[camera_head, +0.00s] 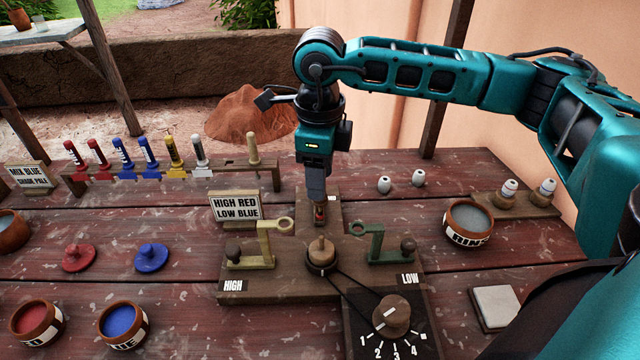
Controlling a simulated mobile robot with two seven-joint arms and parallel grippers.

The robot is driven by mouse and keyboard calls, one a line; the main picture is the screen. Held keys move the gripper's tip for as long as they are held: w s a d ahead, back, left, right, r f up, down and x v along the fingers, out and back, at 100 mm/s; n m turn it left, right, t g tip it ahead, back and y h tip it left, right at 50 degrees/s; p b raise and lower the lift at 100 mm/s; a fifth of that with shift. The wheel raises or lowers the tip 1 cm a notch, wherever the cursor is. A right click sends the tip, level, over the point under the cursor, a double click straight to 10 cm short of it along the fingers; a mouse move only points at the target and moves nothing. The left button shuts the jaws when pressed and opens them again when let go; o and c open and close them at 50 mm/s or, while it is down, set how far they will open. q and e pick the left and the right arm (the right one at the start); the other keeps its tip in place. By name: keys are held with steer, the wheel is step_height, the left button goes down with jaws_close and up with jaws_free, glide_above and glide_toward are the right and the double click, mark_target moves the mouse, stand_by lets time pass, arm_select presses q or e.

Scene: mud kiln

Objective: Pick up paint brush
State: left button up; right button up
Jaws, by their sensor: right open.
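A pale wooden handle (253,149) stands upright at the right end of the rack; it may be the paint brush, but no bristles can be made out. My right gripper (319,204) points straight down over the back part of the wooden stand (334,215), to the right of and in front of that handle. It is apart from the handle. A small dark and reddish piece (320,215) shows at its fingertips; I cannot tell what it is. My left gripper is not in view.
The rack (187,175) holds several red, blue, yellow and white tubes. A sign (235,207) stands before it. Red (36,320) and blue (122,322) paint pots sit front left. The stand carries a knob dial (391,315).

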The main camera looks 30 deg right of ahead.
jaws_close()
stand_by(0.3)
steer(key=shift+r, duration=0.1)
step_height(320, 180, up, 20)
steer(key=p, duration=0.2)
stand_by(0.5)
